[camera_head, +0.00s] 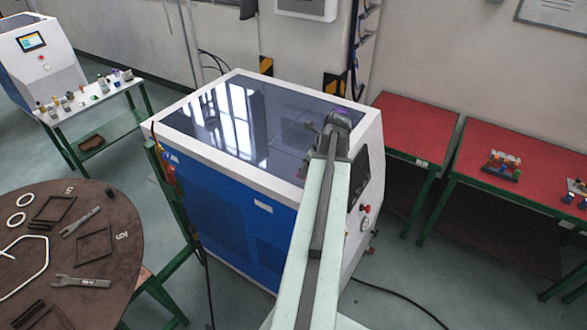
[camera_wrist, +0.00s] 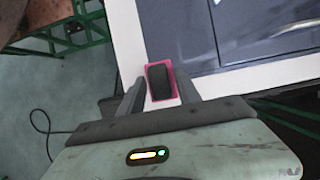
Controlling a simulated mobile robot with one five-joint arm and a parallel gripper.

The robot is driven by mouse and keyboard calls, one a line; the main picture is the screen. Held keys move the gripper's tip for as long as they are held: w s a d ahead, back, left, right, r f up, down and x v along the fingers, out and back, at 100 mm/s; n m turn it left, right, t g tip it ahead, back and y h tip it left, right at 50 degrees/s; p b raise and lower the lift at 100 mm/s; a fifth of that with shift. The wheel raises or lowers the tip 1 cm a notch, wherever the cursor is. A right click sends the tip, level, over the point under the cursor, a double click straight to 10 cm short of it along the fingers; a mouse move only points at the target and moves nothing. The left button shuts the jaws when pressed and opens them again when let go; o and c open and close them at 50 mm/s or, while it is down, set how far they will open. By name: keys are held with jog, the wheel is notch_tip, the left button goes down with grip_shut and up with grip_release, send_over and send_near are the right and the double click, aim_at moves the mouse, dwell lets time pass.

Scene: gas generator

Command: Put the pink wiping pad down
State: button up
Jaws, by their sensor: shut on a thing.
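The pink wiping pad (camera_wrist: 150,68) with a dark block on its back is between the fingers of my gripper (camera_wrist: 158,90) in the wrist view. My gripper is shut on it. The pad is over the white rim of the gas generator (camera_wrist: 205,82); I cannot tell whether it touches the surface. In the head view my arm reaches to the generator (camera_head: 240,205), a blue and white cabinet with a dark glossy top. The gripper end (camera_head: 338,122) is above the right part of the top there, and only a small purple-pink bit of the pad shows behind it.
A round brown table (camera_head: 110,275) with wrenches and frames stands at the left. A small white table (camera_head: 90,100) holds several small parts. Two red-topped tables (camera_head: 415,125) stand at the right. A dark cable (camera_head: 400,295) lies on the floor.

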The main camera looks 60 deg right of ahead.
jog(key=w, duration=0.2)
jog(key=w+d, duration=0.1)
jog(key=w, duration=0.1)
jog(key=w+d, duration=0.1)
jog(key=w, duration=0.1)
jog(key=shift+d+f, duration=0.25)
jog(key=shift+f, duration=0.05)
jog(key=b+x, duration=0.2)
jog(key=s+b+x, duration=0.1)
jog(key=b+x, duration=0.1)
jog(key=shift+d+f, duration=0.1)
jog(key=shift+f, duration=0.1)
jog(key=shift+r, duration=0.25)
jog(key=shift+f, duration=0.15)
jog(key=o, duration=1.2)
jog(key=shift+r+p, duration=0.35)
jog(key=shift+r, duration=0.15)
jog(key=p+v, duration=0.6)
jog(key=v, duration=0.1)
jog(key=shift+s, duration=0.15)
